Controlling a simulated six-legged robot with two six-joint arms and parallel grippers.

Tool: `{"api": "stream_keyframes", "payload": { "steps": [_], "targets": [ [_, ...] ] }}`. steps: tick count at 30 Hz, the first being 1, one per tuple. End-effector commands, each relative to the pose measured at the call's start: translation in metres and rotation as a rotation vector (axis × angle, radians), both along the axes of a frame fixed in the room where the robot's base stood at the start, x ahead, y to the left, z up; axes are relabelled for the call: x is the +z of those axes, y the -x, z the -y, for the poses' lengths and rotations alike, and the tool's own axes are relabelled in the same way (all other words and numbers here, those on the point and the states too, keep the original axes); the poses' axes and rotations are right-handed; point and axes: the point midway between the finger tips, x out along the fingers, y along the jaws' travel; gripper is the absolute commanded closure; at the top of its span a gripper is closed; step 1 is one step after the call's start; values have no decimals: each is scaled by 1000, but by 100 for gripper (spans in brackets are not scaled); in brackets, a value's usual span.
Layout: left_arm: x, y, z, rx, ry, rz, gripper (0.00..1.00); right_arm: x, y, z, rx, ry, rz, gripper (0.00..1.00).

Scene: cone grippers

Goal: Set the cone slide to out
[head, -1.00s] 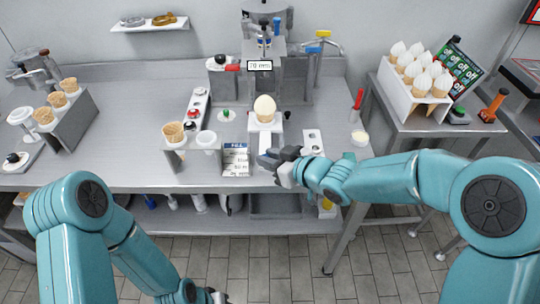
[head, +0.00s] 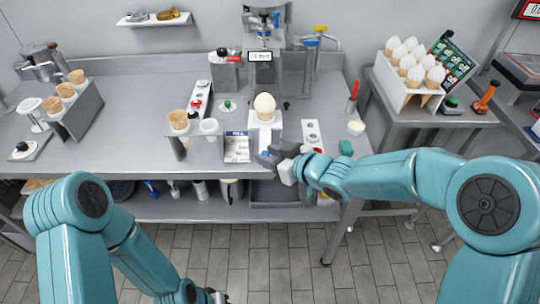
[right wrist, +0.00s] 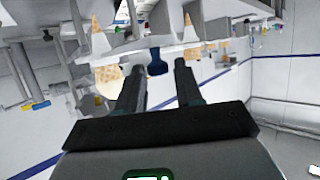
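The cone slide (head: 264,134) is a pale narrow piece at the front middle of the bench, below the machine. A cone with a cream-coloured top (head: 265,104) stands upright in its holder. My right gripper (head: 268,158) is at the slide's front end, near the bench edge; whether it touches is unclear. In the right wrist view its two dark fingers (right wrist: 158,78) are apart, with a blue part (right wrist: 157,62) showing between and beyond them. My left gripper (head: 217,296) is low at the bottom edge, mostly hidden by its arm, away from the bench.
A holder with an empty cone (head: 178,121) and a blue-white card (head: 237,147) stand left of the slide. A white panel (head: 312,134) and a small cup (head: 356,128) lie to the right. A rack of white-topped cones (head: 384,85) stands on the right side table.

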Motion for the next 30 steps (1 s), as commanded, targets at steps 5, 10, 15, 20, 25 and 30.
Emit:
{"api": "stream_keyframes", "payload": {
  "steps": [5, 10, 15, 20, 25, 30],
  "targets": [
    [0, 0, 0, 0, 0, -1, 57, 0, 1, 0, 0, 1, -1, 53],
    [0, 0, 0, 0, 0, 0, 57, 0, 2, 1, 0, 1, -2, 53],
    [-1, 0, 0, 0, 0, 0, 57, 9, 16, 16, -4, 0, 0, 53],
    [1, 0, 0, 0, 0, -1, 57, 27, 43, 43, -6, 0, 3, 53],
    [7, 0, 0, 0, 0, 0, 57, 45, 73, 73, -6, 1, 2, 53],
    [14, 0, 0, 0, 0, 0, 57, 58, 95, 95, -5, 0, 3, 53]
  ]
}}
